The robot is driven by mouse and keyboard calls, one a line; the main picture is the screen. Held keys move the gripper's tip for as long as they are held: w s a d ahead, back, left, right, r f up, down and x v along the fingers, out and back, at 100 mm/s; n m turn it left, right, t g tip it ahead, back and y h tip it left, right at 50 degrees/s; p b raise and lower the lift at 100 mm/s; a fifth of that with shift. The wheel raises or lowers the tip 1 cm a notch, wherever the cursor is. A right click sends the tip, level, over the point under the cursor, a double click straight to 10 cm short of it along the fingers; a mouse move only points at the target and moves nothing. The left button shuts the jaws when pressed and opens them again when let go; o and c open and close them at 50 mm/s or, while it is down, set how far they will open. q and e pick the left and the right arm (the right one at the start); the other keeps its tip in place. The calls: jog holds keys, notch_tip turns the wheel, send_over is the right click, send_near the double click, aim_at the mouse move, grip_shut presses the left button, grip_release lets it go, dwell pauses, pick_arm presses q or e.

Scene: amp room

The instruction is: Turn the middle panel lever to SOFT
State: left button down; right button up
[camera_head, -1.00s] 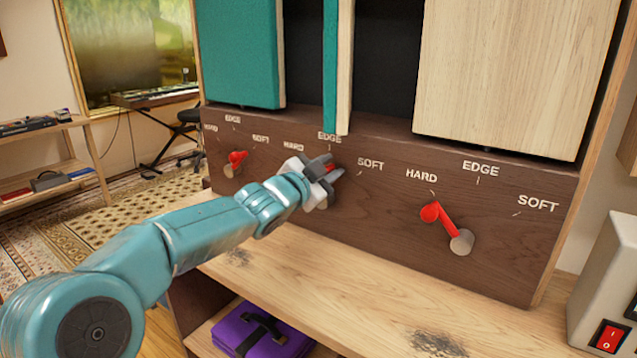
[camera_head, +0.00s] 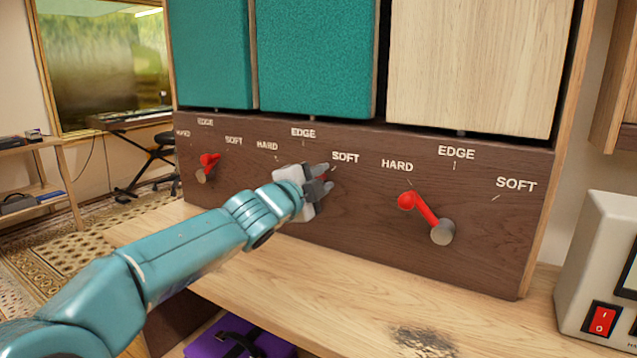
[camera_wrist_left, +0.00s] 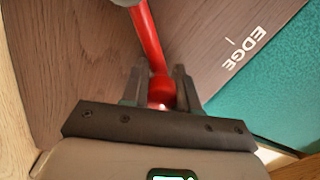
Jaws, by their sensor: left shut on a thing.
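The middle panel lever (camera_wrist_left: 150,42) is a red rod with a round knob and a grey pivot. In the wrist view its knob sits between the fingers of my left gripper (camera_wrist_left: 160,88), which is shut on it. In the head view my left gripper (camera_head: 324,180) is just below the middle SOFT label (camera_head: 345,157), to the right of the middle EDGE label (camera_head: 303,133). My gripper hides most of the lever there. The middle panel (camera_head: 315,55) above shows a broad teal face. My right gripper is not in view.
The left red lever (camera_head: 208,162) and the right red lever (camera_head: 420,212) are on the same brown board (camera_head: 370,235). The right lever points toward HARD. A wooden ledge (camera_head: 340,300) runs below. A grey box (camera_head: 600,245) with a red switch stands at the right.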

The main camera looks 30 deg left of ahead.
pick_arm(q)
jog(key=shift+r, duration=0.15)
jog(key=c, duration=0.9)
grip_release()
jog(key=shift+o, duration=0.2)
jog(key=s+a, duration=0.1)
jog(key=s, duration=1.5)
jog(key=shift+s+a, duration=0.15)
